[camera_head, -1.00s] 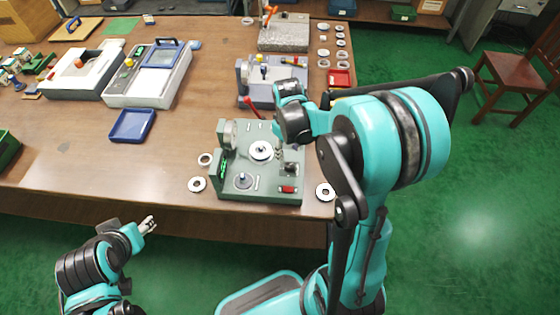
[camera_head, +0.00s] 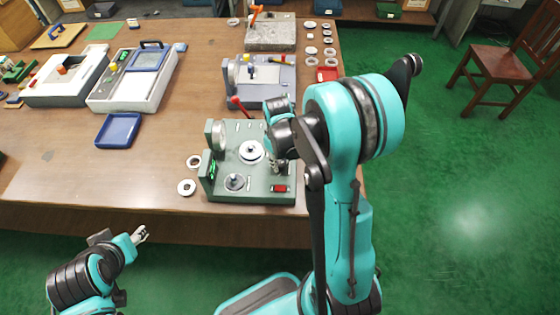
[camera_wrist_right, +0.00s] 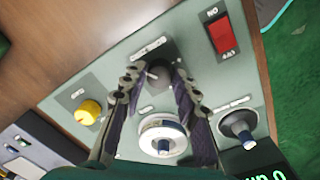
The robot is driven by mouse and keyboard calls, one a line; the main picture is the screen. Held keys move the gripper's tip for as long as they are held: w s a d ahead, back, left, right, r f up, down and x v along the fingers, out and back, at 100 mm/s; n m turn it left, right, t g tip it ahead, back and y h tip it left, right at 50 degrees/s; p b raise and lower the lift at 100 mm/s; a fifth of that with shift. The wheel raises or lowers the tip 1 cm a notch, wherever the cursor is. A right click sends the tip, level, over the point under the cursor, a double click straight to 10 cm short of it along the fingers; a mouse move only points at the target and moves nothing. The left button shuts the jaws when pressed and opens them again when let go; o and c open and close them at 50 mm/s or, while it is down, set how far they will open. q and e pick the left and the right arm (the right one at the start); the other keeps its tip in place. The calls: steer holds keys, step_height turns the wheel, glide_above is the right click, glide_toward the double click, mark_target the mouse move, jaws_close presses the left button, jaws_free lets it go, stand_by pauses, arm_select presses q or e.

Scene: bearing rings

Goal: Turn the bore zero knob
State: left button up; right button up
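The grey-green bearing gauge (camera_head: 226,193) stands at the front of the table. In the right wrist view its panel (camera_wrist_right: 92,69) fills most of the picture. A dark knob (camera_wrist_right: 157,80) sits under a small label too blurred to read surely. My right gripper (camera_wrist_right: 157,77) points down at this knob, with one finger on each side of it. The fingers are parted, and I cannot tell whether they touch it. In the head view the right gripper (camera_head: 280,165) hides the knob. My left gripper (camera_head: 140,234) hangs off the table's front edge, too small to judge.
A blue tray (camera_head: 118,130) lies left.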

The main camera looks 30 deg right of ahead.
jaws_close()
steer(key=shift+m+b, duration=0.55)
steer(key=shift+m, duration=2.25)
steer(key=o, duration=0.7)
jaws_free()
